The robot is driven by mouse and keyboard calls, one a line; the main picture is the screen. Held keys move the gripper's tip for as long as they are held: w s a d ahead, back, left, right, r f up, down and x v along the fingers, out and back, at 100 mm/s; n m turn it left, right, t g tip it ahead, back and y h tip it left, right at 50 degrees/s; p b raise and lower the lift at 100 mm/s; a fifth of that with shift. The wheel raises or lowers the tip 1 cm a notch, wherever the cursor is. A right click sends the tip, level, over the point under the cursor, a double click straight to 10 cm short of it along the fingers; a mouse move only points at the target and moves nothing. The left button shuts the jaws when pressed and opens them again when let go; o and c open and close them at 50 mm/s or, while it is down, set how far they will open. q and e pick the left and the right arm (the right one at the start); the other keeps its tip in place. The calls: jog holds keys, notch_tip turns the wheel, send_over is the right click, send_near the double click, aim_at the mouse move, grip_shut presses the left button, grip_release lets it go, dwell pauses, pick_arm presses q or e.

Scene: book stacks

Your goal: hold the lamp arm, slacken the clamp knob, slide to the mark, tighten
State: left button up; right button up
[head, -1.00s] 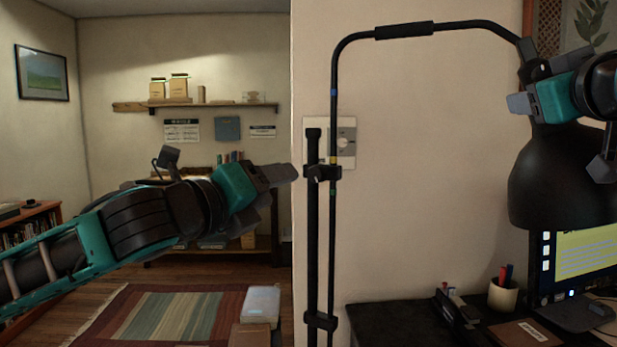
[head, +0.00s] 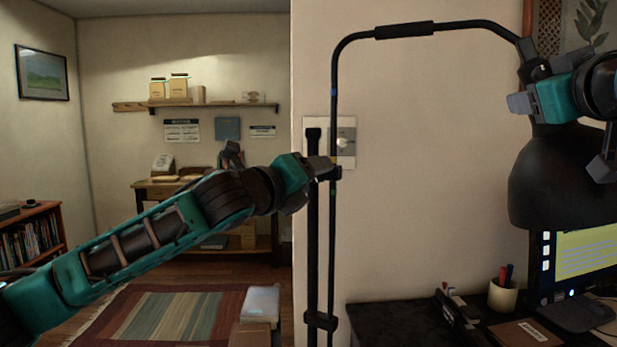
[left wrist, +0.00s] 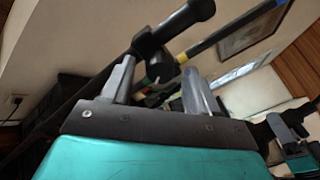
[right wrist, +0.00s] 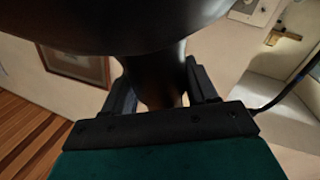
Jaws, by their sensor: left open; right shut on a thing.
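The black lamp arm (head: 334,120) rises beside an upright post (head: 313,240) and bends right to a dark lamp shade (head: 560,180). It carries a blue band (head: 333,92); other bands near the clamp are mostly covered. The upper clamp (head: 335,173) joins arm and post and is partly hidden by my left gripper (head: 330,168). That gripper is open at the clamp; in the left wrist view a small grey knob (left wrist: 159,67) shows between its fingers, contact unclear. My right gripper (head: 528,90) is shut on the lamp's neck (right wrist: 155,80) above the shade.
A lower bracket (head: 320,320) also joins post and arm. A wall switch plate (head: 347,150) sits behind the clamp. The black desk (head: 385,318) holds a pen cup (head: 503,296) and a monitor (head: 580,258). The wall area under the lamp arm is clear.

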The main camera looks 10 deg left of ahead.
pick_arm(q)
jog(key=shift+c, duration=0.4)
jog(key=c, duration=1)
jog(key=shift+o, duration=0.2)
jog(key=shift+d+n+t+y, duration=0.1)
jog(key=shift+n+t+y, duration=0.3)
jog(key=shift+n, duration=6.6)
jog(key=shift+d+n+t+y, duration=0.15)
jog(key=shift+n+y, duration=0.45)
jog(key=shift+n, duration=6.4)
jog(key=shift+a, duration=0.15)
